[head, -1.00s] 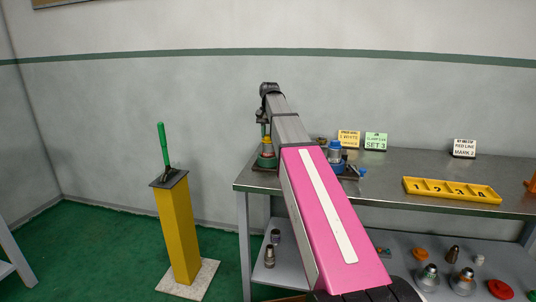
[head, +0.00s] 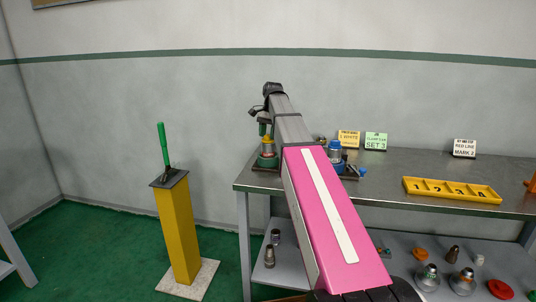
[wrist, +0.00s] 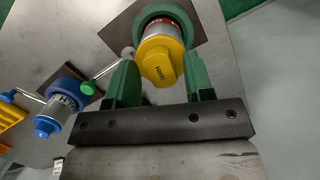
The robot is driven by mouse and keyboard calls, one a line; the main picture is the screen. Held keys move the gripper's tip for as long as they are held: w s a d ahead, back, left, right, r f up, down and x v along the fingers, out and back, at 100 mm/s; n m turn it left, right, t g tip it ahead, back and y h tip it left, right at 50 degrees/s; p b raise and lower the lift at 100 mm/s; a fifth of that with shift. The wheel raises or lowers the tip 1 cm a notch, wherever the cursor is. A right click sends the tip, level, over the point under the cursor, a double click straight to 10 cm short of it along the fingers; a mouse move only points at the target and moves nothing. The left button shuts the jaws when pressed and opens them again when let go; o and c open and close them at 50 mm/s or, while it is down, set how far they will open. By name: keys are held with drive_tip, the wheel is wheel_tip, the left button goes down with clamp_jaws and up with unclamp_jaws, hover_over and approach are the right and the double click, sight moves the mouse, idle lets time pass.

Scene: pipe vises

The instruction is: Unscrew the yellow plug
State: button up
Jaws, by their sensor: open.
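The yellow plug (wrist: 162,62) has a faceted end with dark lettering. It sits in the end of a silver, red-labelled pipe held in the green vise (wrist: 166,18). In the head view, the plug (head: 268,140) shows above the green vise (head: 267,159) at the table's left end. My gripper (wrist: 160,72) is open, its two green fingers on either side of the plug in the wrist view, with visible gaps. In the head view, my gripper (head: 265,128) is just above the plug. Whether the fingertips reach down past the plug cannot be told.
A blue vise (head: 336,158) with a blue-plugged pipe (wrist: 57,108) stands to the right on the metal table (head: 390,165). A numbered yellow tray (head: 452,190) lies farther right. A yellow pedestal (head: 178,230) with a green-handled lever stands left. Loose fittings lie on the lower shelf.

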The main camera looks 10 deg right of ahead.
drive_tip(key=m+t, duration=0.1)
drive_tip(key=m, duration=0.5)
drive_tip(key=shift+m+y, duration=0.4)
drive_tip(key=m+t, duration=0.1)
drive_tip(key=m, duration=0.5)
drive_tip(key=shift+m, duration=0.3)
drive_tip(key=m+t+h, duration=0.1)
drive_tip(key=m, duration=0.4)
drive_tip(key=shift+m, duration=0.3)
drive_tip(key=m, duration=0.4)
drive_tip(key=shift+m+t+h, duration=0.4)
drive_tip(key=c, duration=0.7)
drive_tip(key=n+y, duration=0.1)
drive_tip(key=n, duration=0.5)
drive_tip(key=shift+n+g, duration=0.3)
drive_tip(key=shift+g, duration=0.1)
drive_tip(key=n, duration=0.5)
drive_tip(key=shift+n+g+y, duration=0.3)
drive_tip(key=shift+g+y, duration=0.1)
drive_tip(key=shift+n+g, duration=0.3)
drive_tip(key=shift+n, duration=0.8)
